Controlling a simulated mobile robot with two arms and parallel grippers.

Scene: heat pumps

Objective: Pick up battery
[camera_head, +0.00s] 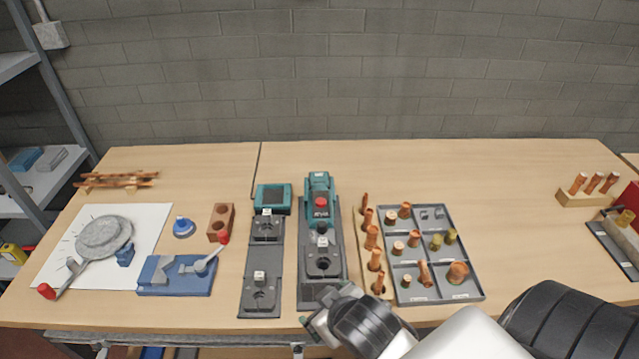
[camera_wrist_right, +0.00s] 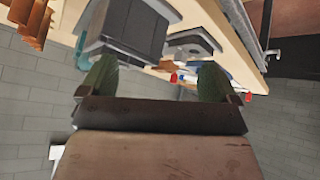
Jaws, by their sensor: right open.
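No part is clearly recognisable as a battery. A teal and black power tool (camera_head: 318,190) with a red button stands at the middle of the bench, above a dark grey fixture (camera_head: 309,288). My right gripper (camera_head: 318,318) is at the bench's front edge, just in front of that fixture. In the right wrist view its two green fingers (camera_wrist_right: 156,82) are spread apart with nothing between them. A dark grey block (camera_wrist_right: 125,32) lies beyond the fingertips, apart from them; I cannot tell whether it is the battery. My left gripper is not in view.
A teal display unit (camera_head: 272,198) stands left of the tool, behind another grey fixture (camera_head: 262,278). A grey compartment tray (camera_head: 470,275) with copper fittings is to the right. A blue clamp fixture (camera_head: 175,288) is on the left.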

